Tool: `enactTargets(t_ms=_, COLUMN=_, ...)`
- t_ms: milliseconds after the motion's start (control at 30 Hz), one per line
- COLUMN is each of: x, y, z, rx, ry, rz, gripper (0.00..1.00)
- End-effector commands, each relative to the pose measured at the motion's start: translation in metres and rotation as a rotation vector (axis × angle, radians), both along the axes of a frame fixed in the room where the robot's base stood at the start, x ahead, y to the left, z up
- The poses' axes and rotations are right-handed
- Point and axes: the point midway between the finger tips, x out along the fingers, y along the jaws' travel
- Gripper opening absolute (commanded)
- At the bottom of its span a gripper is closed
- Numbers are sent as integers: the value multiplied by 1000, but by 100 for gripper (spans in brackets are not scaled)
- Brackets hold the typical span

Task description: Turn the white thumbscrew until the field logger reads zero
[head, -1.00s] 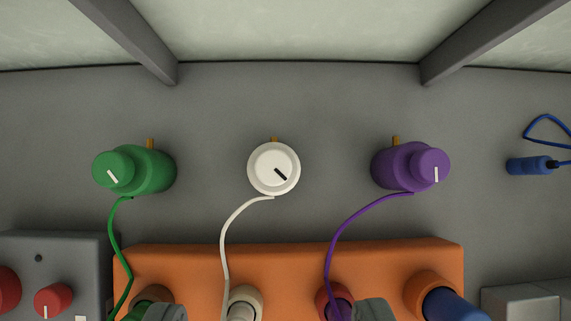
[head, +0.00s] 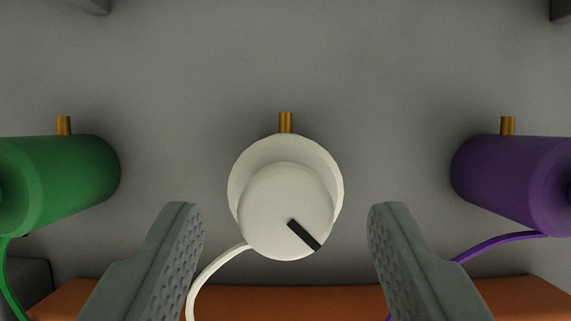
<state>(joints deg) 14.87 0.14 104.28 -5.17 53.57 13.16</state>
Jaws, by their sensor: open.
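The white thumbscrew (head: 275,205) stands in the middle of the head view, on a wider white body with a brass stub behind it. Its black mark points to the lower right. A white cable (head: 208,275) runs down from its left side. My gripper (head: 285,225) is open, with one grey ridged finger on the left of the thumbscrew and one on the right. Both fingers appear apart from it, with a gap on each side. The field logger's reading is not visible in this view.
A green body (head: 70,180) stands to the left and a purple body (head: 515,185) to the right, each with a brass stub and cable. An orange block (head: 280,300) lies along the bottom edge. The grey surface behind the thumbscrew is clear.

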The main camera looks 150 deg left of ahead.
Motion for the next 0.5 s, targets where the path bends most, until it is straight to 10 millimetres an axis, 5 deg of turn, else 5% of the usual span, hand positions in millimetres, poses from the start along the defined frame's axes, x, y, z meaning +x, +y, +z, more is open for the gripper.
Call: enactTargets(t_ms=500, x=5, y=-2, z=-13, rx=0, ry=-1, rz=0, gripper=52)
